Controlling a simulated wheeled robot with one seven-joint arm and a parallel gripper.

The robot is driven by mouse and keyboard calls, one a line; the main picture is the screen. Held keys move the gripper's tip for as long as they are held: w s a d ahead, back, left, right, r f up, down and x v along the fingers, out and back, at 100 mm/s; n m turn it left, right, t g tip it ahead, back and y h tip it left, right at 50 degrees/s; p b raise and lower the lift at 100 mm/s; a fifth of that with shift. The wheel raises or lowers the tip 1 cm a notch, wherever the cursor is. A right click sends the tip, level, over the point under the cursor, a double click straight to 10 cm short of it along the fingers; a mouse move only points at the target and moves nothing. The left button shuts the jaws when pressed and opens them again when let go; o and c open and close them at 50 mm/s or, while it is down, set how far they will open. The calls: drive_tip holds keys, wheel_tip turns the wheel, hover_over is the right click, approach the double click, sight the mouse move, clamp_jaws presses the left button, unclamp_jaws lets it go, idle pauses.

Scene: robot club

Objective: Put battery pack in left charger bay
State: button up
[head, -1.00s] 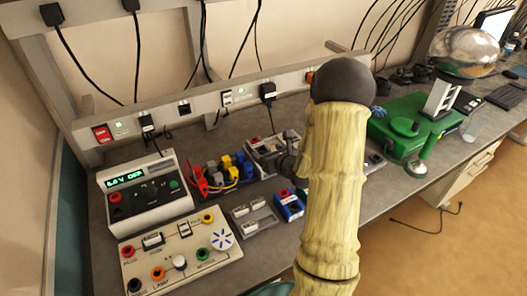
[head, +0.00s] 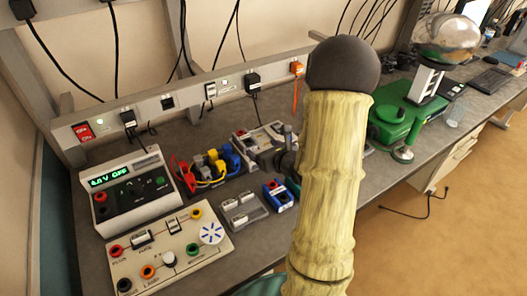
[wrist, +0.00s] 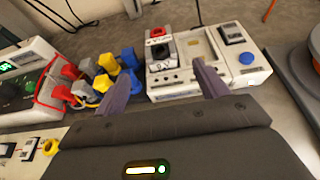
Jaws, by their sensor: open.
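The pale grey charger (head: 262,135) stands at the back of the bench, left of my arm; it also shows in the wrist view (wrist: 205,85). A block with a red top and a black knob (wrist: 160,48) sits at its left part; I cannot tell if it is a pack. A bare pale recess is beside it. A blue block with dark round parts (head: 279,194), possibly the battery pack, lies on the bench in front of the charger. My gripper (wrist: 164,72) is open, nothing seen between its fingers, above the bench facing the charger. In the head view my arm hides most of it.
Red, yellow and blue plugs with leads (head: 210,163) stand left of the charger. A grey tray with pale blocks (head: 243,212) lies left of the blue block. A power supply (head: 128,190) and a socket panel (head: 165,250) fill the left. Green equipment (head: 400,120) stands at the right.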

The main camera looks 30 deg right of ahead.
drive_tip(key=s+a+n+g+y, duration=0.2)
drive_tip(key=a+n, duration=0.2)
drive_tip(key=a, duration=0.1)
drive_tip(key=s+a+n+g+y, duration=0.2)
drive_tip(key=a+n, duration=0.2)
drive_tip(key=a, duration=0.2)
drive_tip(key=s+a+n+g+y, duration=0.2)
drive_tip(key=a+n+y, duration=0.1)
drive_tip(key=a, duration=0.3)
drive_tip(key=shift+n, duration=0.7)
drive_tip(key=s+a+n+g, duration=0.1)
drive_tip(key=s+n, duration=0.1)
drive_tip(key=s+a+n+g, duration=0.1)
drive_tip(key=s+n+g, duration=0.1)
drive_tip(key=s+a+n+g, duration=0.1)
drive_tip(key=s+n, duration=0.1)
drive_tip(key=n, duration=0.1)
drive_tip(key=shift+s+a+f+g+h, duration=0.3)
drive_tip(key=shift+f+h, duration=0.1)
drive_tip(key=s+d+n+h, duration=0.1)
drive_tip(key=n+h, duration=0.1)
drive_tip(key=n, duration=0.3)
drive_tip(key=s+d+r+n+h, duration=0.1)
drive_tip(key=n+h, duration=0.1)
drive_tip(key=n, duration=0.3)
drive_tip(key=s+d+r+n+h, duration=0.1)
drive_tip(key=n+h, duration=0.1)
drive_tip(key=n, duration=0.4)
drive_tip(key=shift+s+r+h, duration=0.15)
drive_tip(key=shift+s+h, duration=0.15)
